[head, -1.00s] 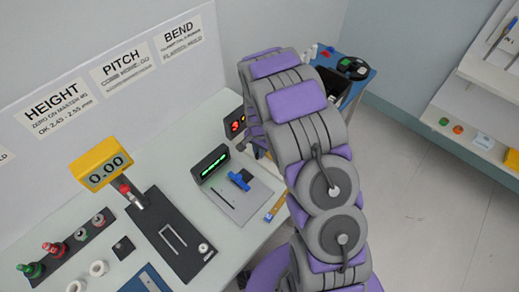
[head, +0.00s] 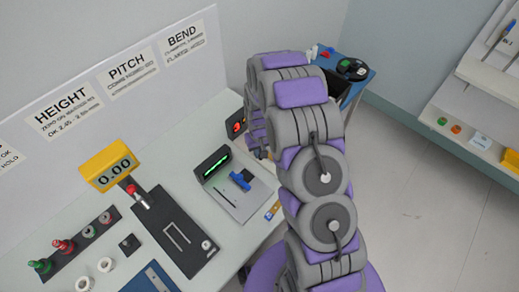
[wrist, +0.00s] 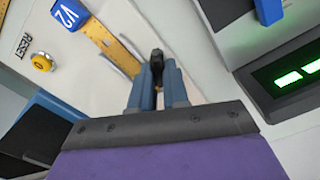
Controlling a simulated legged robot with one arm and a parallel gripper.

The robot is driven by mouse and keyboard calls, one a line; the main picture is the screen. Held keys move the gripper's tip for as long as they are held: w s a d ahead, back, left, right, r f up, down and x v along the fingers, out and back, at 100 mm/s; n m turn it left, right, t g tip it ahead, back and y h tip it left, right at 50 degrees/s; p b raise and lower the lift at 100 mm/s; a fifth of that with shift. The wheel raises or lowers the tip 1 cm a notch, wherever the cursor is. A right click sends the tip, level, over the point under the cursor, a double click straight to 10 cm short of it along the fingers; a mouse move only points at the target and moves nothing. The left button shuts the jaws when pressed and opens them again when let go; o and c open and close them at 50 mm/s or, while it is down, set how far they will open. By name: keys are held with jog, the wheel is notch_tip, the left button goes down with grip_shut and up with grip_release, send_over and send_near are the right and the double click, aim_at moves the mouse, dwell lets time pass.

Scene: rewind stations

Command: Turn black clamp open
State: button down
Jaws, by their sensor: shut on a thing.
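In the wrist view my gripper (wrist: 159,80) has its two blue-grey fingers close together around a small black part, the black clamp (wrist: 157,57). The clamp shows as a short dark piece at the fingertips, beside a yellow ruler-like strip (wrist: 105,42). The fingers hide much of the clamp, so I cannot tell how far it is turned. In the head view my own arm hides the gripper and the clamp.
A pitch station with a green-lit display (head: 213,163) and blue part (head: 240,180) stands on the bench, left of my arm. The display also shows in the wrist view (wrist: 290,78). A yellow button (wrist: 42,62) and blue block (wrist: 69,14) lie left of my fingers.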

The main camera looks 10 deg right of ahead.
jog(key=shift+a+n+p, duration=0.1)
jog(key=shift+n+p, duration=0.4)
jog(key=shift+n, duration=1.7)
jog(key=shift+w, duration=0.1)
jog(key=c, duration=1.1)
grip_release()
jog(key=shift+r, duration=0.1)
notch_tip(320, 180, up, 17)
jog(key=shift+r+p, duration=0.1)
jog(key=shift+p, duration=0.5)
